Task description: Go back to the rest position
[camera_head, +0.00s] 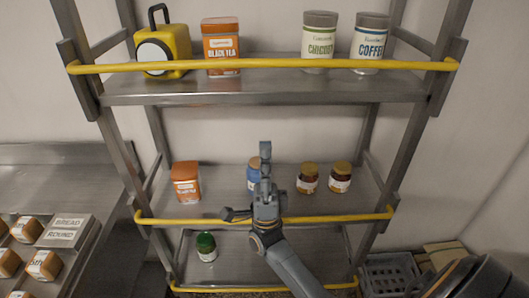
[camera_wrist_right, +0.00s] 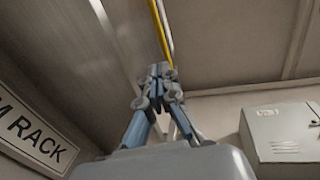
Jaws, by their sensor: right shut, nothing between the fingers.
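My right gripper (camera_head: 265,160) is in front of the metal rack, pointing up, around the height of the middle shelf. It is shut and empty. In the right wrist view its closed fingertips (camera_wrist_right: 159,72) point up toward a yellow rail. In the head view it partly hides a blue-labelled jar (camera_head: 252,174) on the middle shelf. I cannot tell how far it is from the rail and shelf. My left gripper is not in view.
The rack's yellow rails (camera_head: 270,64) run along the shelf fronts. Tins and jars stand on its shelves, with a green-lidded jar (camera_head: 206,246) low down. A counter (camera_head: 60,165) with bread is left; a grey crate (camera_head: 390,275) sits lower right.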

